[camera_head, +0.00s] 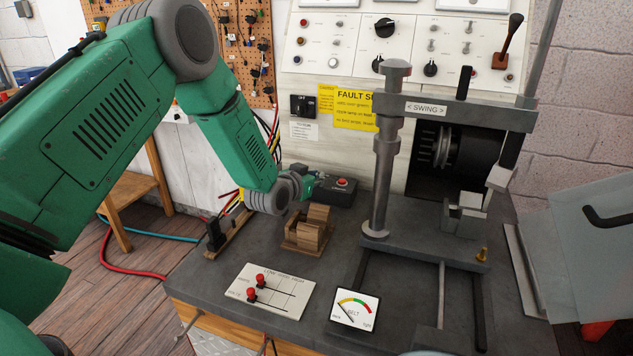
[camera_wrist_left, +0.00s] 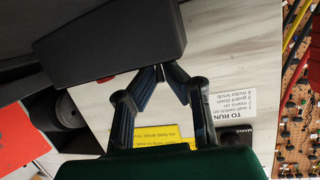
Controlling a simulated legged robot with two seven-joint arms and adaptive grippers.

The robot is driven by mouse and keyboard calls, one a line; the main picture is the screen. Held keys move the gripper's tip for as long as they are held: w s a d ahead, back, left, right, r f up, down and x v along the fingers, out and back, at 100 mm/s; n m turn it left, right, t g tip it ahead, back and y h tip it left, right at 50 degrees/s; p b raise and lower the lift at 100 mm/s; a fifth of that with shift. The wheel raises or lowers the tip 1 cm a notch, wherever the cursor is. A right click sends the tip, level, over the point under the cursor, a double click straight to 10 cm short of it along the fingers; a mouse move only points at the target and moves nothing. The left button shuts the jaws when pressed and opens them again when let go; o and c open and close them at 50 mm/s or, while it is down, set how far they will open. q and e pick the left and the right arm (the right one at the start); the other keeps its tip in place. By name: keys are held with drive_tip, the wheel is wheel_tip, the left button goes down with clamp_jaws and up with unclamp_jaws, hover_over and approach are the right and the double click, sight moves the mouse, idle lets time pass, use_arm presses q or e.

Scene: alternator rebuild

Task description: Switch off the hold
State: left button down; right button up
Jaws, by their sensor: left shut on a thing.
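A black box (camera_head: 338,193) with a red button on top stands at the back of the bench, by the wall panel. My left gripper (camera_head: 317,177) reaches to its left end. In the left wrist view, the two fingers (camera_wrist_left: 160,72) slant inward and their tips meet at the edge of a large dark body (camera_wrist_left: 110,40), which looks like this box. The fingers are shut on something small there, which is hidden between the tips. I cannot read a hold label or a switch position on the box. My right gripper is in neither view.
A wooden block stand (camera_head: 308,232) sits just in front of the box. A card with two red levers (camera_head: 270,290) and a belt gauge (camera_head: 354,311) lie nearer. A steel press frame (camera_head: 386,150) stands close on the right. A black wall switch (camera_head: 303,106) is above.

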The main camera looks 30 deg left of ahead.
use_arm(q)
drive_tip(key=shift+s+f, duration=0.2)
drive_tip(key=shift+f, duration=0.1)
drive_tip(key=c, duration=1.7)
unclamp_jaws()
drive_tip(key=shift+s, duration=0.1)
drive_tip(key=v, duration=1.1)
drive_tip(key=shift+s+a+r, duration=0.1)
drive_tip(key=shift+s+r, duration=0.05)
drive_tip(key=shift+s, duration=0.15)
